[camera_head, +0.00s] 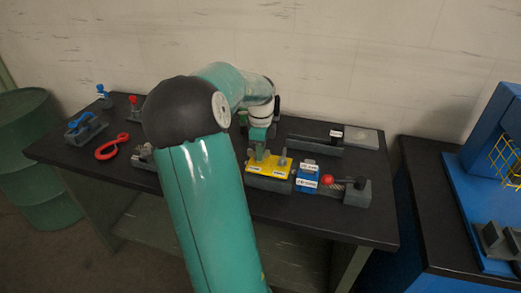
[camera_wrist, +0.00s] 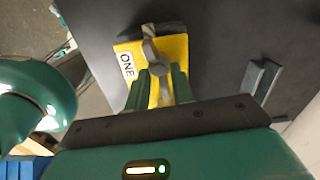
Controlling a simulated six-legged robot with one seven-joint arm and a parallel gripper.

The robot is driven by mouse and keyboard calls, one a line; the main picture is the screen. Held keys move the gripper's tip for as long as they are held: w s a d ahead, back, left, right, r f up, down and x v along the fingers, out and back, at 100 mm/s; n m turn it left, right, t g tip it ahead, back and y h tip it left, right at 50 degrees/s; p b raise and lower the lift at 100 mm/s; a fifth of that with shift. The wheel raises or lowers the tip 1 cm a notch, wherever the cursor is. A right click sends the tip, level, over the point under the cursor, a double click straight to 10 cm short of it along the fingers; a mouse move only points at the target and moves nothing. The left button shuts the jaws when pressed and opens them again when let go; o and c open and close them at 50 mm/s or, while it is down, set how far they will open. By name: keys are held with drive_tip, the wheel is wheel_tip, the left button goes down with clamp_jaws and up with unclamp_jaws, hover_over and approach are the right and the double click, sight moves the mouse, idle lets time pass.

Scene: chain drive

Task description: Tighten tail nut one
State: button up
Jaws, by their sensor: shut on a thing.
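The yellow plate (camera_head: 268,168) lies on a grey block on the black table. In the wrist view, the yellow plate (camera_wrist: 174,47) carries a white label reading "ONE" at its left edge. A grey metal piece with a crossbar (camera_wrist: 151,50), seemingly tail nut one, stands over the plate beside that label. My gripper (camera_wrist: 159,78) has its two green fingers either side of this piece's lower part, shut on it. In the head view, my gripper (camera_head: 260,152) comes down onto the plate, and my arm hides part of the table. A second grey post (camera_head: 283,160) stands to its right.
Right of the plate are a blue labelled block (camera_head: 307,180) and a grey fixture with a red knob (camera_head: 327,180). A long grey block (camera_head: 313,144) lies behind.

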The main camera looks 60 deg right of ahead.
idle(0.8)
drive_tip(key=o, duration=0.7)
drive_tip(key=shift+c, duration=0.2)
drive_tip(key=shift+r, duration=0.1)
wheel_tip(320, 180, up, 14)
